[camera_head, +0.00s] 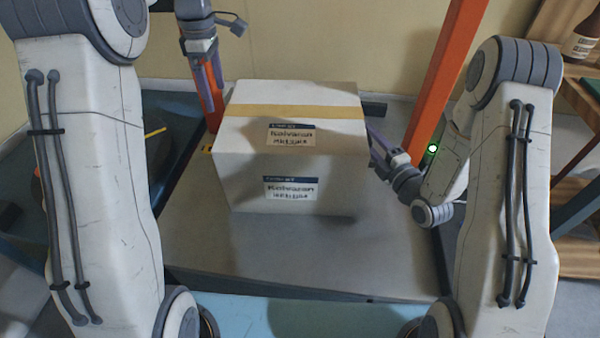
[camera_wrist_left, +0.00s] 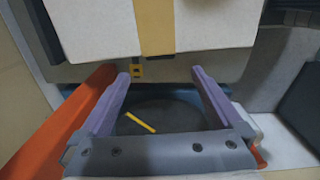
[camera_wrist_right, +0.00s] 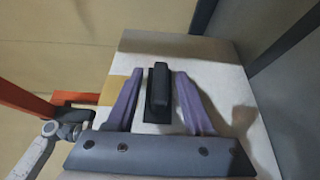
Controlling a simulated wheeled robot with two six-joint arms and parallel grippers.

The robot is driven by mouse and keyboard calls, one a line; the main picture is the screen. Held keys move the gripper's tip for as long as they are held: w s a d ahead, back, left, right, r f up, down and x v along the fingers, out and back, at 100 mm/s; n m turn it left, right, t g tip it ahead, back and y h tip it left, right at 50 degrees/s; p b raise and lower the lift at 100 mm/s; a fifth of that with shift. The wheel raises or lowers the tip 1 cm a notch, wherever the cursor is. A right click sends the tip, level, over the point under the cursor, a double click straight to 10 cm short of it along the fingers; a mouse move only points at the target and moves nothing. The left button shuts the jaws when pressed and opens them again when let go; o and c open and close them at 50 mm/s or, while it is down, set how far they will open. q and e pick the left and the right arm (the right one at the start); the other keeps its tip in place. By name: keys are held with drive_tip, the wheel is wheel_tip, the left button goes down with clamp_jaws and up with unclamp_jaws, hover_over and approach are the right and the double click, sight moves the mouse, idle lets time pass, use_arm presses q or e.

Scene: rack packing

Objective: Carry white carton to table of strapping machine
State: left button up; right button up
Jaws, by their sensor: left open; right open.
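The white carton (camera_head: 290,145), with a tan tape band and printed labels, sits upright on a grey tabletop (camera_head: 300,265) between orange posts. My left gripper (camera_head: 208,82) is open and empty, above and beside the carton's back left corner. In the left wrist view the carton (camera_wrist_left: 100,35) lies beyond its fingertips, apart from them. My right gripper (camera_head: 373,145) is open at the carton's right side. In the right wrist view its fingers (camera_wrist_right: 157,80) stand either side of a black handle-like part (camera_wrist_right: 160,88) against the carton (camera_wrist_right: 205,60); contact is unclear.
Orange posts rise behind the carton at left (camera_head: 208,100) and right (camera_head: 446,75). A wooden shelf (camera_head: 560,60) with a brown bottle (camera_head: 581,38) is at the right. A light blue surface (camera_head: 300,318) lies in front. Bare grey tabletop shows before the carton.

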drive_tip(key=v, duration=0.7)
drive_tip(key=shift+s, duration=0.25)
drive_tip(key=shift+d, duration=0.1)
